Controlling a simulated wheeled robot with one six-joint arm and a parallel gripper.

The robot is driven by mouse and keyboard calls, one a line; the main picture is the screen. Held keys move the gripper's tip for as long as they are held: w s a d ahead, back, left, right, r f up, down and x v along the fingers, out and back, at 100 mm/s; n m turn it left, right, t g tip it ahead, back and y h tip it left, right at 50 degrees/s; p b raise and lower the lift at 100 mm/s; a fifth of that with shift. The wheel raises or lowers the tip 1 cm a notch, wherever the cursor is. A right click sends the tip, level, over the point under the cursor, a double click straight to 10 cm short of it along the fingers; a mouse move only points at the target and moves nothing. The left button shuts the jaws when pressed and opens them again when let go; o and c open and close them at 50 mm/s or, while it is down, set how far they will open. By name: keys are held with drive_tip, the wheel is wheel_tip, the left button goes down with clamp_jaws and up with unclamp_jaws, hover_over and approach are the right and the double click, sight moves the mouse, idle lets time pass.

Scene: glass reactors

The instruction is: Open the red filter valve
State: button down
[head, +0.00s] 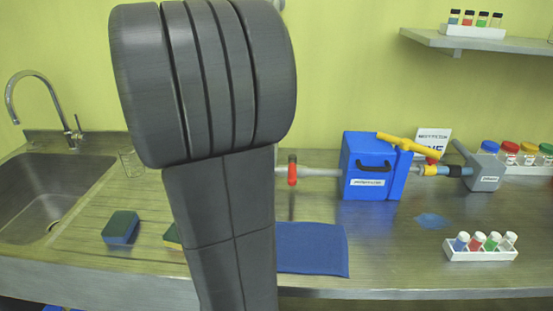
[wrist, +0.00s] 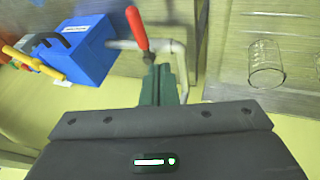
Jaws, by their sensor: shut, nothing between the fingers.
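The red filter valve handle (head: 292,169) sits on a grey pipe that runs left from the blue box (head: 372,166) in the head view. My arm stands just left of it and hides what lies behind. In the wrist view the red handle (wrist: 137,28) is a long lever, slightly tilted, with its lower end close to my fingertips. My gripper (wrist: 163,72) shows there as green fingers, shut and empty. I cannot tell whether the fingers touch the handle. My gripper is hidden in the head view.
A yellow handle (head: 408,145) tops the blue box. A glass beaker (wrist: 265,64) stands on the counter on the other side of the handle. A blue cloth (head: 312,249) and a white vial rack (head: 480,254) lie nearer the front. The sink (head: 45,195) is at left.

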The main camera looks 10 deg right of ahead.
approach(292, 169)
wheel_tip(292, 169, down, 5)
drive_tip(key=w+a, duration=0.2)
drive_tip(key=d, duration=0.2)
drive_tip(key=d+f, duration=0.1)
drive_tip(key=shift+s+p, duration=0.3)
drive_tip(key=shift+s, duration=0.05)
drive_tip(key=shift+s+d+n, duration=0.15)
drive_tip(key=shift+d+n, duration=0.15)
